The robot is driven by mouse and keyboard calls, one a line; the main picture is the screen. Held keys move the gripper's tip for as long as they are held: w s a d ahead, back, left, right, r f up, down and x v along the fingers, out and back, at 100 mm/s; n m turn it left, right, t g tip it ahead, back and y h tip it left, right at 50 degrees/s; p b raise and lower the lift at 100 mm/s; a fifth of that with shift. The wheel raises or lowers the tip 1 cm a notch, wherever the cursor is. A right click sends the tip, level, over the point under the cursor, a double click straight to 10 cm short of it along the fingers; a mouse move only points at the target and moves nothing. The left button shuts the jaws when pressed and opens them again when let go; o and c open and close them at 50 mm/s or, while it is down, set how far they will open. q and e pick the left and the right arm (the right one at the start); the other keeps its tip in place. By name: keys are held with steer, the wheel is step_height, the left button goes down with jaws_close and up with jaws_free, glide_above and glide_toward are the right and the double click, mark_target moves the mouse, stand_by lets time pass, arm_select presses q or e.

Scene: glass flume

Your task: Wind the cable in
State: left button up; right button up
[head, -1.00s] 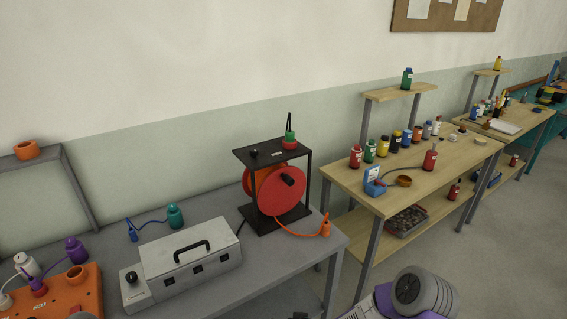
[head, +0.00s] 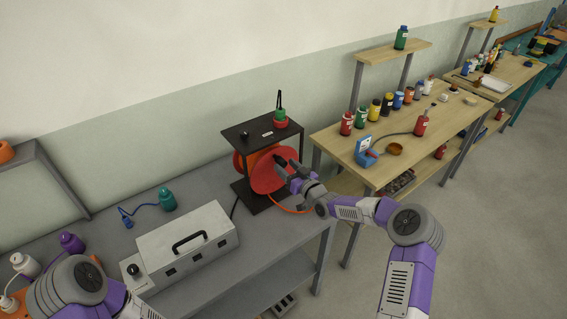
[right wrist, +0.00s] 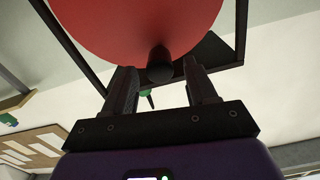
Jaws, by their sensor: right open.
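The red cable reel (head: 268,172) hangs in a black frame (head: 250,135) on the grey bench. My right gripper (head: 286,172) is at the reel's front, open. In the right wrist view the open fingers (right wrist: 160,88) stand either side of the reel's dark crank knob (right wrist: 160,65), with a gap on each side and no grip visible. The orange cable (head: 287,208) runs from the reel's lower side along the bench; its plug end is hidden behind my right arm. My left arm shows at the lower left, but its gripper is out of view.
A grey metal box with a handle (head: 182,245) stands left of the reel. A teal plug (head: 167,199) with blue cable lies behind it. A green and red item (head: 280,117) stands on the frame's top. A wooden bench (head: 360,142) with several bottles is at right.

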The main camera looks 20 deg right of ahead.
steer(key=shift+x, duration=1.05)
jaws_close()
